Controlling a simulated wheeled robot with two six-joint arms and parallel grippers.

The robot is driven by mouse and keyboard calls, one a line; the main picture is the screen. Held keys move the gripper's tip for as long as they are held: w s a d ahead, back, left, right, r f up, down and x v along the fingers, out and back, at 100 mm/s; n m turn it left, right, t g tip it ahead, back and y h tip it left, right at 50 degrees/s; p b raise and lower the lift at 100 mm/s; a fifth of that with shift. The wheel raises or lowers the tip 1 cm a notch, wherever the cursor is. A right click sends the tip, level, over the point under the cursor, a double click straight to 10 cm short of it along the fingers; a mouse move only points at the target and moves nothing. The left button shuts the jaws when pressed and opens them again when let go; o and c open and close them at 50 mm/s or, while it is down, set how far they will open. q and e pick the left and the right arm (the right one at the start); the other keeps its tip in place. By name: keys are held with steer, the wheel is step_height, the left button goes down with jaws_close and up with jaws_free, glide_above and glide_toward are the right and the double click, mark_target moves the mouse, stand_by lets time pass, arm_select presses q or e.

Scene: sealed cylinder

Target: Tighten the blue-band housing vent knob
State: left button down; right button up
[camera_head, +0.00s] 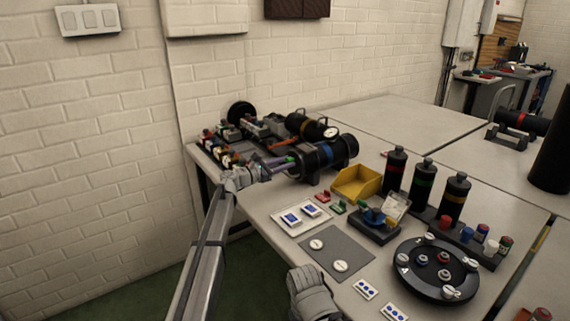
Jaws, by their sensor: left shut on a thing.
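The blue-band housing (327,152) is a black cylinder with a blue ring, lying on its side near the back of the table. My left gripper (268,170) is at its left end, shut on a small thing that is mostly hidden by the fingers. I cannot make out the vent knob itself. My right arm's end (312,292) shows at the bottom edge, low over the table's front; its fingers cannot be made out.
Behind lies another dark cylinder with a gauge (330,132). A yellow bin (356,182) stands just right of the housing, with several black bottles (423,184) beyond. A round black tray (436,270) and a grey mat (336,251) lie in front. Small fittings crowd the back left.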

stand_by(0.5)
arm_select(q)
steer(key=c, duration=0.6)
jaws_free()
steer(key=v, duration=0.7)
steer(key=shift+s+a, duration=0.25)
steer(key=shift+a, duration=0.05)
